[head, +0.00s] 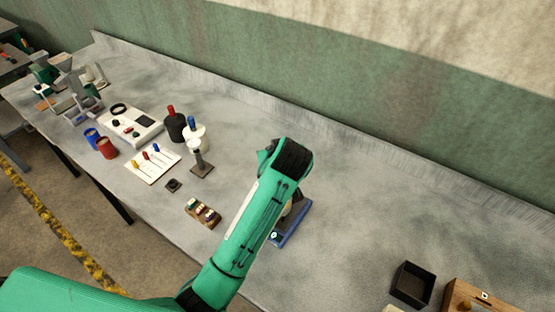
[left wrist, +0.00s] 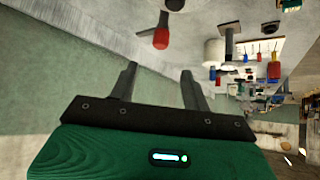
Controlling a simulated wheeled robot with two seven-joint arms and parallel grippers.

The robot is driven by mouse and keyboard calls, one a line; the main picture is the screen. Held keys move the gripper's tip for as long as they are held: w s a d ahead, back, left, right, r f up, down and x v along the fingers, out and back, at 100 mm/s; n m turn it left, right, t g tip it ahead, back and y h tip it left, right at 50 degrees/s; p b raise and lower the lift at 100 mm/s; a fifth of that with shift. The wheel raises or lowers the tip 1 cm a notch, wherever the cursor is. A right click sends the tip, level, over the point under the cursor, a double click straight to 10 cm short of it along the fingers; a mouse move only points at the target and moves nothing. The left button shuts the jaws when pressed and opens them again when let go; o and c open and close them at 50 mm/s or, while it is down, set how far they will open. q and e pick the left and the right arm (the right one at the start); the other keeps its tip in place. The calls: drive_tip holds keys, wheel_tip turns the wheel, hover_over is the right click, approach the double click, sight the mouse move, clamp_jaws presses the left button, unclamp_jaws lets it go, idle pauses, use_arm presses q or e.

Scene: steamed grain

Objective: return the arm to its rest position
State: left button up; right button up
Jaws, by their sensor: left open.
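My left arm (head: 240,235) comes in from the lower left in the head view and rises over the grey worktop (head: 350,215). Its gripper is hidden behind the arm there. In the left wrist view my left gripper (left wrist: 158,82) is open, with its two dark fingers apart and only wall between them. That view shows the bench upside down. My right gripper is in neither view.
A blue-framed stand (head: 296,226) is partly hidden behind my arm. A black open box (head: 411,284) is at lower right. Right-middle worktop is clear.

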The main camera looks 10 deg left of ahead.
use_arm(q)
drive_tip(key=shift+v, duration=1.1)
